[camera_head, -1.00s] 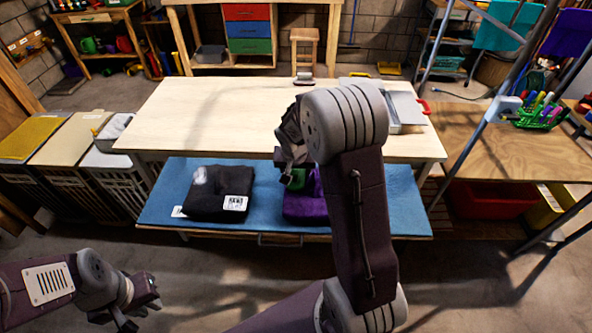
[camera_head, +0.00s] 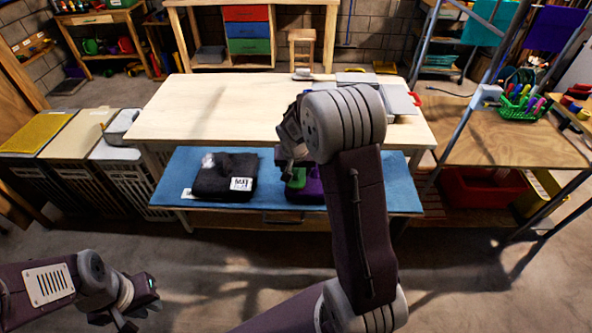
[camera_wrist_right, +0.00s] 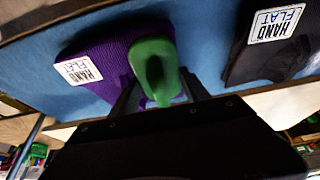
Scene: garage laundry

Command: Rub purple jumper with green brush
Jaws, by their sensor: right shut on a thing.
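The purple jumper (camera_head: 311,190) lies folded on the blue lower shelf, mostly hidden behind my right arm. In the right wrist view the jumper (camera_wrist_right: 105,50) is ribbed, with a white "HAND FLAT" label. My right gripper (camera_head: 290,150) is shut on the green brush (camera_head: 297,178). The brush (camera_wrist_right: 154,68) also shows between the fingers in the wrist view, overlapping the jumper; I cannot tell whether they touch. My left gripper (camera_head: 138,312) is open and empty at the lower left, over the floor.
A black folded garment (camera_head: 222,180) with a label lies left of the jumper on the blue shelf (camera_head: 165,195). The pale tabletop (camera_head: 215,105) overhangs this shelf. White baskets (camera_head: 120,180) stand at left, a wooden bench (camera_head: 510,140) at right. The floor in front is clear.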

